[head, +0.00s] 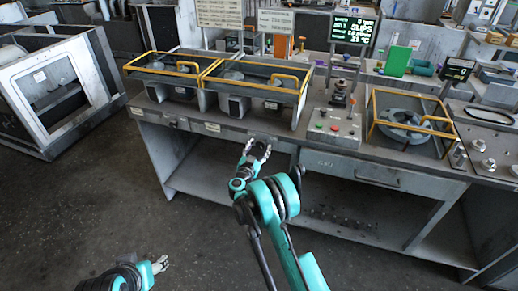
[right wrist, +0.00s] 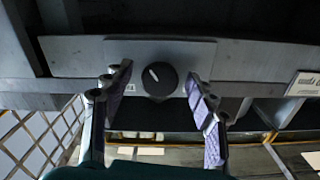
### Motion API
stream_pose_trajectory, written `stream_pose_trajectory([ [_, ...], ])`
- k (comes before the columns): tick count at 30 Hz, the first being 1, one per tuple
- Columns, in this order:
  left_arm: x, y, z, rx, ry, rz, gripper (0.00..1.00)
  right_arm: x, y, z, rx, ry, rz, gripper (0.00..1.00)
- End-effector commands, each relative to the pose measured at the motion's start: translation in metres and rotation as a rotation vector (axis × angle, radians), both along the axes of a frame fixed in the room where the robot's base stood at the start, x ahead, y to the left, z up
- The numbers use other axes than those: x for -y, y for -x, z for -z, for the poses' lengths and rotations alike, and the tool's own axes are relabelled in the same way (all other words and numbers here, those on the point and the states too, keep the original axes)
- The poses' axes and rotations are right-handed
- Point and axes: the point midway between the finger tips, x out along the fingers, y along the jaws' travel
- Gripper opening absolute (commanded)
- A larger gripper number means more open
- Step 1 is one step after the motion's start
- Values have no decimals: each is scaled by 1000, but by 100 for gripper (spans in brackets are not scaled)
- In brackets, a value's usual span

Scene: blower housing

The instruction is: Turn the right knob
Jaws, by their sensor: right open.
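A dark round knob (right wrist: 160,80) with a white pointer mark sits on a grey plate in the right wrist view. The pointer tilts to the upper left. My right gripper (right wrist: 161,98) is open, with one finger on each side of the knob and a gap to it on both sides. In the head view my right gripper (head: 258,148) is at the front edge of the workbench, and I cannot make out the knob there. My left gripper (head: 160,264) is low at the bottom left, away from the bench; its finger opening is unclear.
The workbench (head: 385,175) carries yellow-framed trays (head: 214,70), a button box (head: 332,126) and a round housing part in a yellow frame (head: 403,122). A white label (right wrist: 305,84) is right of the knob. A grey cabinet (head: 50,80) stands at left. The floor (head: 100,200) in front is clear.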

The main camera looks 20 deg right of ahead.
Motion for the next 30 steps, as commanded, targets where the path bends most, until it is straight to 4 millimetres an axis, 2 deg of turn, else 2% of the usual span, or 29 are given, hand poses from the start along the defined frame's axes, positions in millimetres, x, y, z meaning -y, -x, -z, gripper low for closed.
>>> stream_pose_trajectory([
  [2,0,0,0,0,0,0,57,0,0,0,0,0,0,57],
  [8,0,0,0,0,0,0,57,0,0,0,0,0,0,7],
  [14,0,0,2,0,0,0,57,0,0,1,17,-25,0,7],
  [22,0,0,12,0,0,0,57,-1,0,1,131,-194,0,7],
  [30,0,0,11,0,0,0,57,-1,0,0,138,-204,0,7],
])
